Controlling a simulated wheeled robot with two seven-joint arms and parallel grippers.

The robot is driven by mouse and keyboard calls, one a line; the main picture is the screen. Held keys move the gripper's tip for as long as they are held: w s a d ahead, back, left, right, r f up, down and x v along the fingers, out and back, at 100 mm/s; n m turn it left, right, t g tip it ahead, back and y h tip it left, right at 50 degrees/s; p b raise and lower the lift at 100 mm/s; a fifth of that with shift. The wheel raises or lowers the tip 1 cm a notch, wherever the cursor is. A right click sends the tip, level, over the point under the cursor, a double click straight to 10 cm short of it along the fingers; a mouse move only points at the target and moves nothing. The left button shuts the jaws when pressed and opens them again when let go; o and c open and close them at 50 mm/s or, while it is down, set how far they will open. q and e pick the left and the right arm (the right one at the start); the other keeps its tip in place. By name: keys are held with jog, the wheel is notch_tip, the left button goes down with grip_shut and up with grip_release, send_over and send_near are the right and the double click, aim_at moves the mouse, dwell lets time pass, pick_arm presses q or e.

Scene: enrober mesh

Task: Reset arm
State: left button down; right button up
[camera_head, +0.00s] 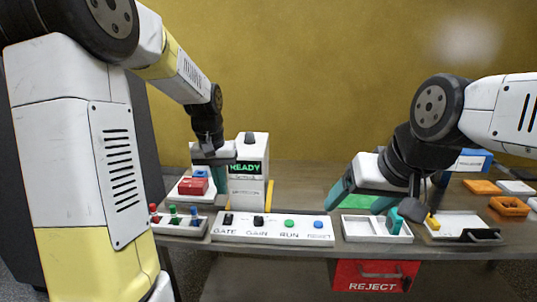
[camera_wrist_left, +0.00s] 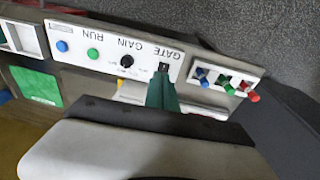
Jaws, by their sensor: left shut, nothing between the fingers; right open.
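My left gripper (camera_head: 221,190) is shut and empty, pointing down in front of the white machine (camera_head: 250,148) whose screen reads READY. In the left wrist view its teal fingers (camera_wrist_left: 161,82) are together and overlap the panel's edge near GATE; I cannot tell the gap. The white control panel (camera_head: 270,238) has a black GATE switch (camera_head: 228,219), a black GAIN knob (camera_head: 258,221), a green RUN button (camera_head: 289,224) and a blue RESET button (camera_head: 318,224). My right gripper (camera_head: 362,200) is open, its fingers spread above the white divided tray (camera_head: 361,232).
Left are a red block (camera_head: 192,187) and a strip of coloured pegs (camera_head: 178,226). Orange pieces (camera_head: 482,187) lie far right. A red REJECT bin (camera_head: 374,276) hangs below.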

pick_arm(q)
jog(key=s+d+r+t, duration=0.1)
jog(key=s+r, duration=0.3)
jog(key=s, duration=0.6)
jog(key=s+r+t+h, duration=0.1)
jog(key=s+r+t, duration=0.2)
jog(key=s, duration=0.7)
notch_tip(320, 180, up, 2)
jog(key=shift+d+r+t, duration=0.1)
jog(key=shift+d+t, duration=0.3)
